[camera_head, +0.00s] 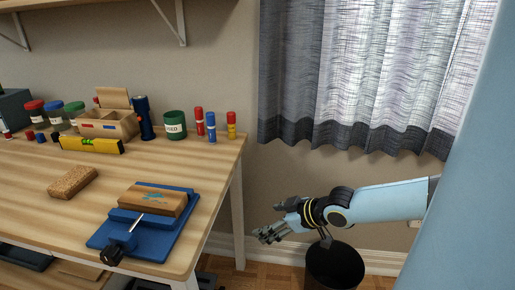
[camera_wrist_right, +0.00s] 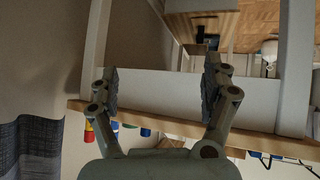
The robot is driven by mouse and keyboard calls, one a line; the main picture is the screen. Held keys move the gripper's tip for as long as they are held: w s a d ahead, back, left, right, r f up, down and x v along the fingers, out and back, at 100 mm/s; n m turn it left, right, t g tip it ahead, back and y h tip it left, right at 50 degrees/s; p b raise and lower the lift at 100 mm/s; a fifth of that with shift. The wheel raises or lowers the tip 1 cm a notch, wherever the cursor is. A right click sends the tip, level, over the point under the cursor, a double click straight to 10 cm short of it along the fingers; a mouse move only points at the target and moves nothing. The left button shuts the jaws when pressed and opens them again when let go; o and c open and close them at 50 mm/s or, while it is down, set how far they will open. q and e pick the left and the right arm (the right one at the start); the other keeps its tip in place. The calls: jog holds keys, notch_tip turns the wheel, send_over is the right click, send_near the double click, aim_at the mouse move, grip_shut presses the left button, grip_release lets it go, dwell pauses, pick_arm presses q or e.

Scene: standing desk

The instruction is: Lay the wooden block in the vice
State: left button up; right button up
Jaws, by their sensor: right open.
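The wooden block (camera_head: 154,199), brown with dark marks on it, lies in the blue vice (camera_head: 177,235) near the desk's front right corner. It sits along the jaws; I cannot tell whether they touch both its sides. My right gripper (camera_head: 271,221) is open and empty, off the desk's right side and well apart from the block and the vice. In the right wrist view its two fingers (camera_wrist_right: 163,86) are spread with nothing between them. My left gripper is not in view.
A speckled tan block (camera_head: 73,182) lies left of the vice on the desk (camera_head: 40,214). Behind stand a yellow level (camera_head: 91,145), a wooden box (camera_head: 113,127), a torch (camera_head: 143,118), a green tin (camera_head: 175,125) and several markers. A black bin (camera_head: 335,266) stands on the floor.

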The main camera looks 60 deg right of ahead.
jog(key=s+a+f+m+g+h, duration=0.15)
jog(key=s+f+g, duration=0.25)
jog(key=s+f, duration=1.05)
jog(key=s+a+f+g, duration=0.2)
jog(key=s+a+f, duration=0.4)
jog(key=s+a, duration=0.2)
jog(key=s+a+f+g+y, duration=0.1)
jog(key=s+a+f+g, duration=0.2)
jog(key=s+a+f, duration=0.3)
jog(key=s+a, duration=0.2)
jog(key=s, duration=0.1)
jog(key=shift+a+f, duration=0.25)
jog(key=shift+f, duration=0.15)
jog(key=shift+n, duration=0.25)
